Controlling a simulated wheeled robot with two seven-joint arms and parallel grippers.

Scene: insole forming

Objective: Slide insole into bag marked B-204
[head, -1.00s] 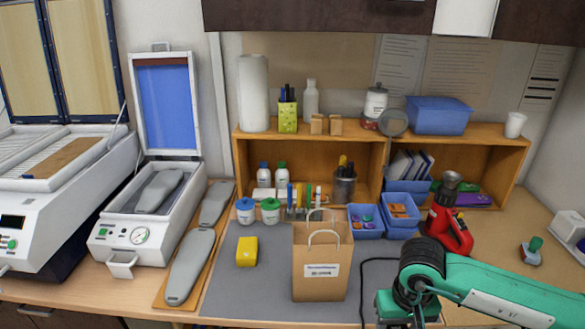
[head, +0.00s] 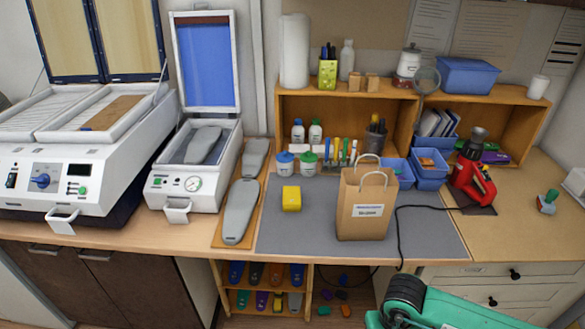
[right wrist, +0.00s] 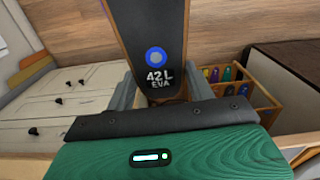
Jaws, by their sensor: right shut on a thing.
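A brown paper bag (head: 362,221) with twisted handles stands upright on the grey mat (head: 290,240) in the head view. It has a white label whose text is too small to read. In the right wrist view, a dark insole (right wrist: 148,35) with a light brown edge, a blue dot and the print "42L EVA" sits between the grey fingers of my right gripper (right wrist: 158,88), which is shut on it. The insole's far end runs out of the top of that view. In the head view only part of my right arm shows, low and apart from the bag. My left gripper is not in view.
A yellow block (head: 291,198) lies left of the bag. Grey foot forms (head: 240,208) lie on a board beside the white press (head: 187,187). A red tool (head: 471,187) with a black cable stands to the right. A shelf of coloured insoles (head: 264,283) is below the bench.

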